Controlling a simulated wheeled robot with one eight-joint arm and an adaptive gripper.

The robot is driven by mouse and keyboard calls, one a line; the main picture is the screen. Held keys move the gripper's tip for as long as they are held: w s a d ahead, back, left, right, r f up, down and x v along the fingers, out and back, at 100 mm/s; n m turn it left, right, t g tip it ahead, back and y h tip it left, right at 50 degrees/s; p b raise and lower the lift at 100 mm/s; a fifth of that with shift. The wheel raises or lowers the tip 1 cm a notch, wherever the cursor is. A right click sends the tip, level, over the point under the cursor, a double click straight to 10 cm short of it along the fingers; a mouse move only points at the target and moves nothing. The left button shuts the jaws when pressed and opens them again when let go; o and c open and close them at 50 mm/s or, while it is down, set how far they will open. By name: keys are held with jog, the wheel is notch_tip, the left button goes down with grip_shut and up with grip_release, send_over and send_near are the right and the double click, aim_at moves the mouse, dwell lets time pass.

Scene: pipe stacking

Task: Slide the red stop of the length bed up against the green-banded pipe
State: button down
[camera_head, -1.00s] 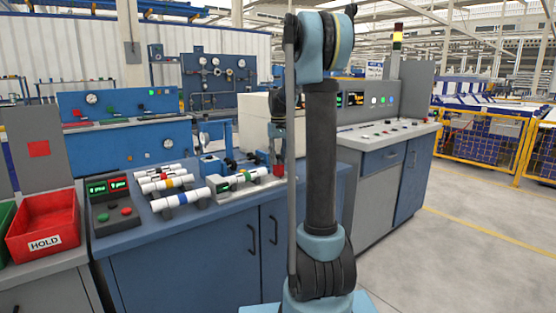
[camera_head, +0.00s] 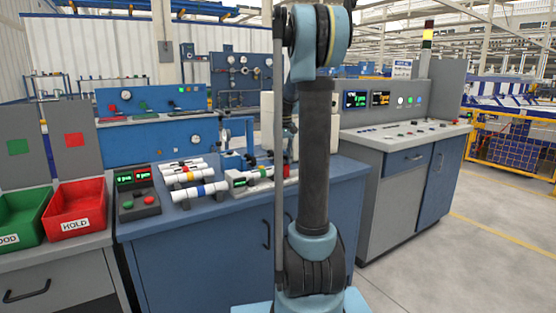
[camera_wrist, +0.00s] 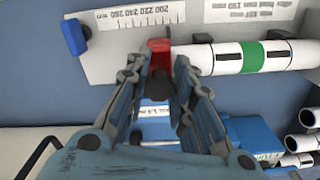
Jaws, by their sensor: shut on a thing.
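The length bed (camera_wrist: 115,45) is a pale fixture with a printed scale and a blue block at its left end in the wrist view. The white green-banded pipe (camera_wrist: 225,58) lies along it; the pipe also shows in the head view (camera_head: 265,172). The red stop (camera_wrist: 160,46) is at the pipe's left end in the wrist view, very close to it; I cannot tell whether they touch. My gripper (camera_wrist: 163,68) is shut on the red stop, fingers either side of it. In the head view my arm hides most of the gripper and stop.
Several banded pipes (camera_head: 187,177) lie on the bench left of the bed. A control box (camera_head: 138,204), a red HOLD bin (camera_head: 75,228) and a green bin (camera_head: 22,236) stand further left. A grey console (camera_head: 400,137) stands to the right.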

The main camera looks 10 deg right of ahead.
jog(key=c, duration=2)
grip_release()
jog(key=shift+s+a, duration=0.25)
jog(key=shift+a, duration=0.55)
jog(key=o, duration=0.6)
jog(key=shift+d, duration=0.15)
jog(key=shift+r, duration=0.1)
jog(key=shift+r, duration=0.3)
notch_tip(320, 180, up, 11)
